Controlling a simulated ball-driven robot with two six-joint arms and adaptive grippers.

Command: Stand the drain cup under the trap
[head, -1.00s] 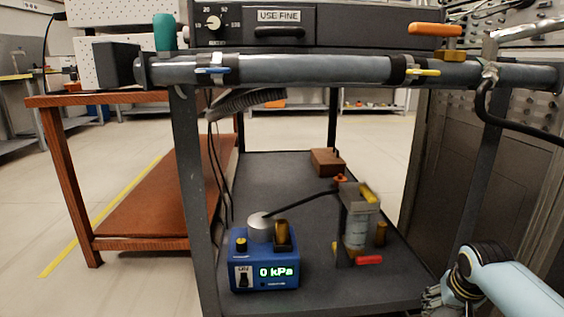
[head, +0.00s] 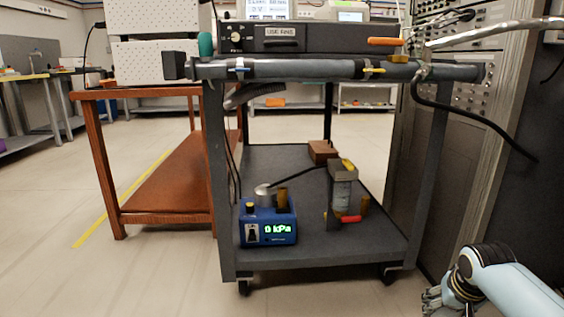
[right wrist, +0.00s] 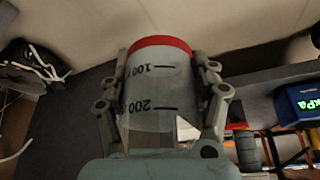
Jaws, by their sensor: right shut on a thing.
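The drain cup (right wrist: 160,95) is a clear graduated cup with a red rim and marks at 100 and 200. It fills the middle of the right wrist view. My right gripper (right wrist: 162,75) is shut on it, one finger on each side. In the head view the right gripper (head: 436,299) is at the bottom right, right of the cart, and the cup cannot be made out there. The trap (head: 341,192) is a clear cylinder in a grey stand with a red lever, on the cart's lower shelf. My left gripper is out of view.
A blue pump unit (head: 267,222) reading 0 kPa stands left of the trap, joined by a black hose. A brown block (head: 322,152) lies behind. The cart's upper bar (head: 310,70) and legs frame the shelf (head: 350,250). A rack (head: 440,150) stands at right.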

